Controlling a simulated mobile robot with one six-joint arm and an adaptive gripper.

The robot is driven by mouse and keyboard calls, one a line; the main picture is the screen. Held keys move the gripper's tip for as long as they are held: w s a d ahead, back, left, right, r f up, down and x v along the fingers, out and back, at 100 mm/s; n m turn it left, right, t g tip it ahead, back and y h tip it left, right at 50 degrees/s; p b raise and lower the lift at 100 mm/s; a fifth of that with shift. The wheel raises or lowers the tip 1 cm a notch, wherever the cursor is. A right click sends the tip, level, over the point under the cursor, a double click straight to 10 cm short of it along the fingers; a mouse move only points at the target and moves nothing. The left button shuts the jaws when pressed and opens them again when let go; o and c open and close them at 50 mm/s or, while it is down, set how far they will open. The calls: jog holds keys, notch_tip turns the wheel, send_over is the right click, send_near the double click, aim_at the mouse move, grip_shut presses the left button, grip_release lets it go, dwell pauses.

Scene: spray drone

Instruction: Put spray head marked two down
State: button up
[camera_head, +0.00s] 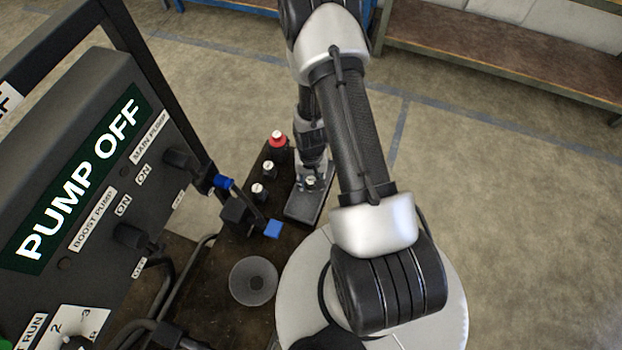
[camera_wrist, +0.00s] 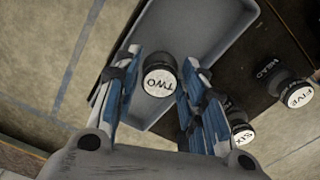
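The spray head marked TWO (camera_wrist: 160,82) has a dark body and a white lettered cap, and stands in a grey tray (camera_wrist: 222,30). It also shows in the head view (camera_head: 311,181), on the grey tray (camera_head: 303,208) under my gripper. My gripper (camera_wrist: 161,62) is open, with one blue-grey finger on each side of the head and visible gaps between. In the head view my gripper (camera_head: 314,164) points down over the tray, and my arm partly covers it.
Heads marked SIX (camera_wrist: 242,134) and FIVE (camera_wrist: 296,94) stand beside the tray. The head view shows a red-based piece (camera_head: 277,141), a round grey dish (camera_head: 253,281) and a blue block (camera_head: 273,228). A PUMP OFF panel (camera_head: 85,170) rises at left.

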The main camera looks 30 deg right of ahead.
jog(key=shift+o, duration=1.2)
notch_tip(320, 180, up, 12)
jog(key=p, duration=0.5)
notch_tip(320, 180, up, 13)
jog(key=n+t, duration=0.1)
send_over(311, 180)
jog(key=w+a, duration=0.2)
jog(key=w, duration=0.1)
jog(key=s+a+r+n+t, duration=0.1)
jog(key=s+a+r+n, duration=0.2)
jog(key=r, duration=0.9)
jog(key=s+a+r+n+t, duration=0.1)
jog(key=s+a+r, duration=0.1)
jog(key=s+r, duration=0.4)
jog(key=s+a+r+t, duration=0.1)
jog(key=s+a+r, duration=0.2)
jog(key=s+r, duration=0.3)
jog(key=shift+s+a+r+n+t, duration=0.3)
jog(key=shift+s+a+r+n, duration=0.1)
jog(key=shift+s, duration=0.4)
